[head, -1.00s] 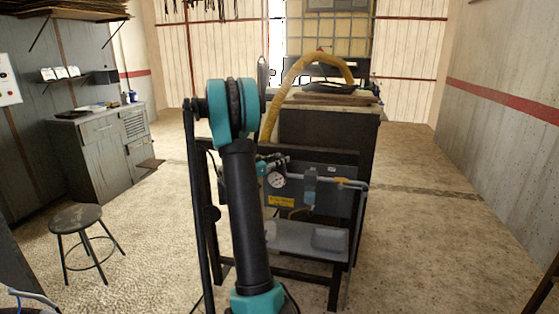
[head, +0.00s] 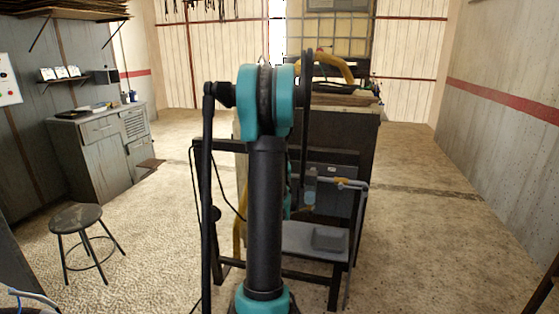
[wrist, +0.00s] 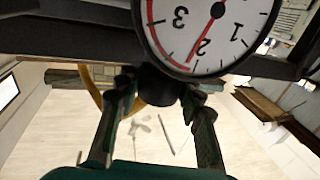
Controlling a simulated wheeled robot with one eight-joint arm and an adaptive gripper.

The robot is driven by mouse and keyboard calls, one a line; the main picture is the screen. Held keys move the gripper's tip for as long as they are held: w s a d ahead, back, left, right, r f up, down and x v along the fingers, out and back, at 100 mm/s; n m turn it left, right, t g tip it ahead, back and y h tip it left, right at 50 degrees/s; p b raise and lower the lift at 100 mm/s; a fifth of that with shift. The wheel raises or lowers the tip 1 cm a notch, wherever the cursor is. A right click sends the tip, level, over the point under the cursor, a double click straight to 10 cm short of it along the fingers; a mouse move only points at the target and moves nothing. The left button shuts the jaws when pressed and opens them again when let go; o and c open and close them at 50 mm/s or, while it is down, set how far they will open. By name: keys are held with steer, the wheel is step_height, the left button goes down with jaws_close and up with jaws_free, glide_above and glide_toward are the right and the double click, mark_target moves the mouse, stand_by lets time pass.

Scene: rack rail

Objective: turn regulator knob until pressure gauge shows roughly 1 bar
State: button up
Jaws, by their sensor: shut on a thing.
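The pressure gauge (wrist: 222,32) fills the top of the wrist view, its white dial upside down. Its needle points close to the 2, with the 1 and 3 on either side. The black regulator knob (wrist: 158,86) is just below the dial in that picture. My gripper (wrist: 158,94) has its two fingers on either side of the knob and is shut on it. In the head view my arm hides the gauge, the knob and my gripper.
The rack's dark frame (head: 348,235) stands ahead, with grey pipework (head: 355,186) and a grey shelf (head: 300,238). A stool (head: 76,218) and a cabinet (head: 104,150) stand to the left. The floor on the right is open.

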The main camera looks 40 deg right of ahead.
steer(key=n+t+y, duration=0.1)
steer(key=n+y, duration=0.1)
steer(key=y, duration=0.1)
steer(key=n+t+y, duration=0.1)
steer(key=n+y, duration=0.1)
steer(key=y, duration=0.1)
steer(key=shift+s+d+t, duration=0.1)
steer(key=shift+d+t, duration=0.05)
steer(key=shift+t, duration=0.25)
steer(key=shift+n+y, duration=1.8)
steer(key=shift+y, duration=1.2)
steer(key=o, duration=1.2)
steer(key=s, duration=1.1)
steer(key=shift+s+d, duration=0.35)
